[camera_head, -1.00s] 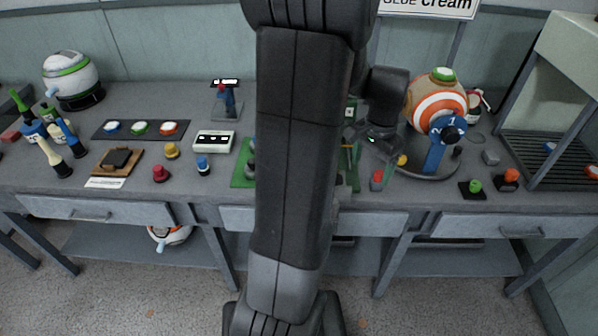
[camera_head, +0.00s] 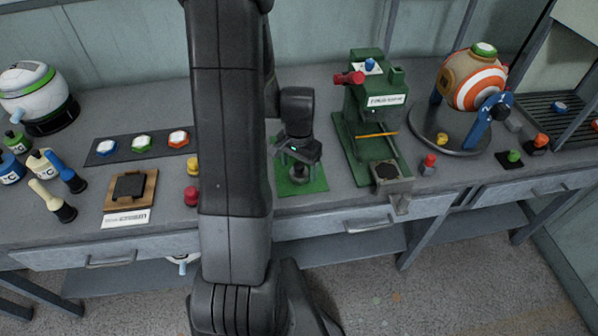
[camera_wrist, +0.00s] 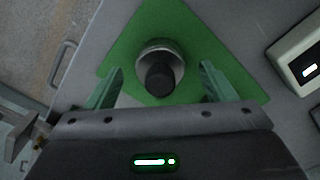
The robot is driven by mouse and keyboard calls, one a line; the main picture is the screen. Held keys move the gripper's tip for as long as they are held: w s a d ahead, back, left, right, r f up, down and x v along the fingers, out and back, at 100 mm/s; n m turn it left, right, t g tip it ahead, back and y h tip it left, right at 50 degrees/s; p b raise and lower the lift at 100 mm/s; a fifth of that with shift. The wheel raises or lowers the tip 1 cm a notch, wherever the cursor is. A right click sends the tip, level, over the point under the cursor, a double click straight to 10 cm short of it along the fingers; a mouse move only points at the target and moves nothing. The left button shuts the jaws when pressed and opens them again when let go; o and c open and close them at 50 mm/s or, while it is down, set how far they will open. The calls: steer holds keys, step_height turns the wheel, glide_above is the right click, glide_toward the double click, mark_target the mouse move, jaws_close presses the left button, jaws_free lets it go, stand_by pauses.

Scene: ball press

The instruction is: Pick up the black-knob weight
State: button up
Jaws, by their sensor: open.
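The black-knob weight (camera_wrist: 161,60) is a grey metal cylinder with a black knob on top. It stands on a green mat (camera_wrist: 205,45) in the wrist view. In the head view the weight (camera_head: 298,172) is partly hidden below my gripper, on the same green mat (camera_head: 315,184). My gripper (camera_wrist: 161,82) is open above the mat, with a green finger on either side of the black knob. The fingers do not appear to touch the weight; their exact height above it is hard to tell.
A green press (camera_head: 372,110) stands just right of the mat. A yellow knob (camera_head: 192,166) and a red knob (camera_head: 191,195) are to the left, beside my arm. A white device (camera_wrist: 300,55) lies near the mat in the wrist view. The table's front edge is close.

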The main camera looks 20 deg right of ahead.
steer(key=shift+f, duration=0.8)
steer(key=c, duration=1.5)
steer(key=shift+o, duration=0.2)
steer(key=shift+r, duration=0.1)
